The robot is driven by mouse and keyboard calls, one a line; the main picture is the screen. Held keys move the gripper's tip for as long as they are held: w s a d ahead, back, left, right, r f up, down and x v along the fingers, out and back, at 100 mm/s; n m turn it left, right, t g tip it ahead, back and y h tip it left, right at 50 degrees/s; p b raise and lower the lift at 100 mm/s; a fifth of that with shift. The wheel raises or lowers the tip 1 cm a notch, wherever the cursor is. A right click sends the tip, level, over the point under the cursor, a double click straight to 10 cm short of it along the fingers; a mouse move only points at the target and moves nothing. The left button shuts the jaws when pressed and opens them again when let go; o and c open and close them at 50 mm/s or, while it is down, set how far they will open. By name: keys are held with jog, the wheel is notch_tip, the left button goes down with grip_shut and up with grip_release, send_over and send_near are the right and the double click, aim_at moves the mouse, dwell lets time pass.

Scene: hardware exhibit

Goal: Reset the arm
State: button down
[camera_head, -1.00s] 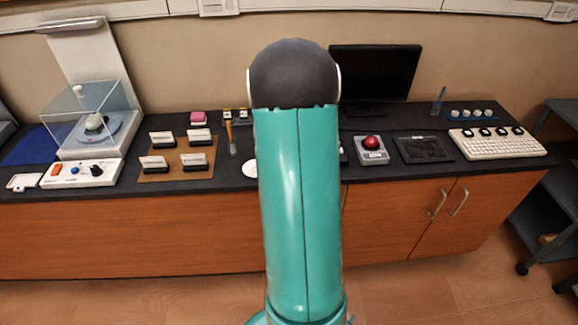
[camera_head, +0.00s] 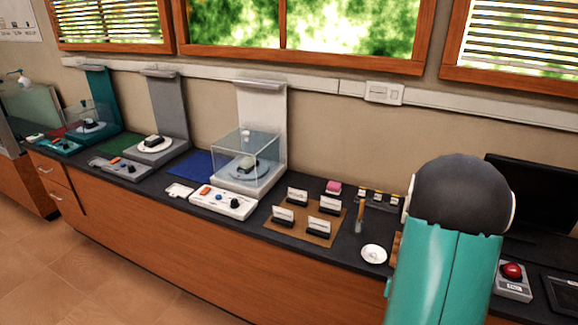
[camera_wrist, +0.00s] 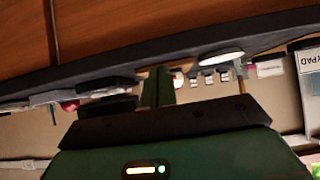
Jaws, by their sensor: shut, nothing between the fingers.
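My arm's teal link and dark rounded joint stand at the right of the head view, hiding part of the counter. My gripper (camera_wrist: 161,88) shows in the wrist view, where the picture is upside down. Its two green fingers are together with nothing between them. They point toward the dark counter edge (camera_wrist: 110,72), and the gap to it cannot be judged. My gripper is hidden in the head view.
The counter holds a glass-covered white station (camera_head: 262,150), a brown card board (camera_head: 318,238), a white dish (camera_head: 374,254) and a red button box (camera_head: 513,281). Grey (camera_head: 168,110) and teal (camera_head: 100,105) stations stand further left. The floor (camera_head: 100,280) is clear at lower left.

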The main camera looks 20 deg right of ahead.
jog(key=w+a+r+n+y, duration=0.2)
jog(key=w+a+r+n, duration=0.15)
jog(key=a+r, duration=0.65)
jog(key=w+a+r+n+y, duration=0.2)
jog(key=w+a+r+y, duration=0.15)
jog(key=a+r, duration=0.55)
jog(key=s+a+r+n, duration=0.1)
jog(key=s+a+r, duration=0.1)
jog(key=s+a, duration=0.2)
jog(key=s+a+r+n+g+y, duration=0.1)
jog(key=s+a+r+n, duration=0.1)
jog(key=a, duration=0.6)
jog(key=s+a+r+n+y, duration=0.1)
jog(key=s+a+r, duration=0.2)
jog(key=s+a, duration=0.3)
jog(key=shift+s+a+r, duration=0.2)
jog(key=shift+a+r, duration=0.2)
jog(key=shift+y, duration=0.25)
